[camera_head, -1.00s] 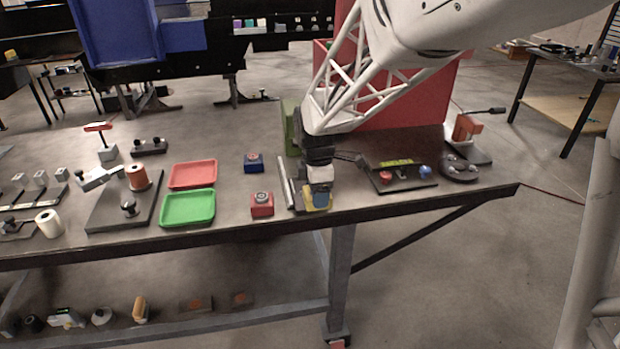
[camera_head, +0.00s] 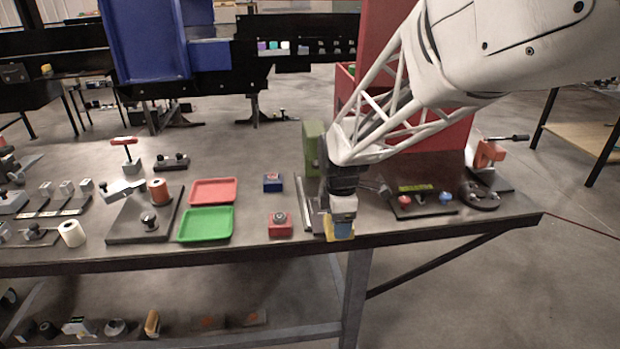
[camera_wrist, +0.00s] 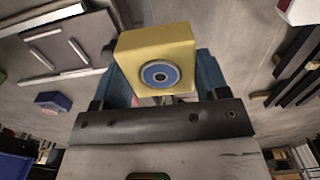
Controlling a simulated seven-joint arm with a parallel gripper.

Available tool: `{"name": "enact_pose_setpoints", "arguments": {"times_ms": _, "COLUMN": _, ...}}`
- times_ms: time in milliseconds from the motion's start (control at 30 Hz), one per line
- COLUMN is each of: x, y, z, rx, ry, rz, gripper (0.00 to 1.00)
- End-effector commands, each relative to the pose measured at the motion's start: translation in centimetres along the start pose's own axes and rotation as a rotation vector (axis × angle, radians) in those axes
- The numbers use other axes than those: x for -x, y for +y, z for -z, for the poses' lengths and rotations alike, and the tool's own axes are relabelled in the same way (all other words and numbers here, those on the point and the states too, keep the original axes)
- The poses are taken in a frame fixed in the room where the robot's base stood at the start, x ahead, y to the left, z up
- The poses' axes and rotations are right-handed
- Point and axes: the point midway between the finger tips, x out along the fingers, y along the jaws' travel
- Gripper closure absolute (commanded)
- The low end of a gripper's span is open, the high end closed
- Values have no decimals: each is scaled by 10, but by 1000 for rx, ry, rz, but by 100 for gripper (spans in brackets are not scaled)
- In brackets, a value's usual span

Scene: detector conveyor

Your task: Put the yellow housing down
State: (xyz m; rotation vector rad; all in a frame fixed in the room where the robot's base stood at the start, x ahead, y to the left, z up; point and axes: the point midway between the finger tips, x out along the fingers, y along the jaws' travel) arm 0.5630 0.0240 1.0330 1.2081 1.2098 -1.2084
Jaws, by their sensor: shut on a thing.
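The yellow housing (camera_wrist: 157,52) is a small block with a blue and grey round insert in its face. My gripper (camera_wrist: 165,90) is shut on it, with a blue finger on each side in the wrist view. In the head view the housing (camera_head: 341,236) shows as a little yellow below my gripper (camera_head: 341,226), at the front edge of the table. I cannot tell whether its underside touches the table.
A red housing (camera_head: 280,226) and a blue housing (camera_head: 272,182) stand to the left. Further left are a green tray (camera_head: 206,239) and a red tray (camera_head: 195,191). A button panel (camera_head: 424,208) lies to the right. A green block (camera_head: 311,148) stands behind my gripper.

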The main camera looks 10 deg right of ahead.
Motion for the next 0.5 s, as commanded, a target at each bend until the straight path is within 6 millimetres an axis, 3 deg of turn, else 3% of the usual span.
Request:
{"name": "enact_pose_setpoints", "arguments": {"times_ms": 267, "x": 0, "y": 1, "z": 4, "rx": 1, "ry": 0, "rz": -1, "gripper": 73}}
{"name": "enact_pose_setpoints", "arguments": {"times_ms": 500, "x": 0, "y": 6, "z": 25, "rx": 3, "ry": 0, "rz": -1, "gripper": 73}}
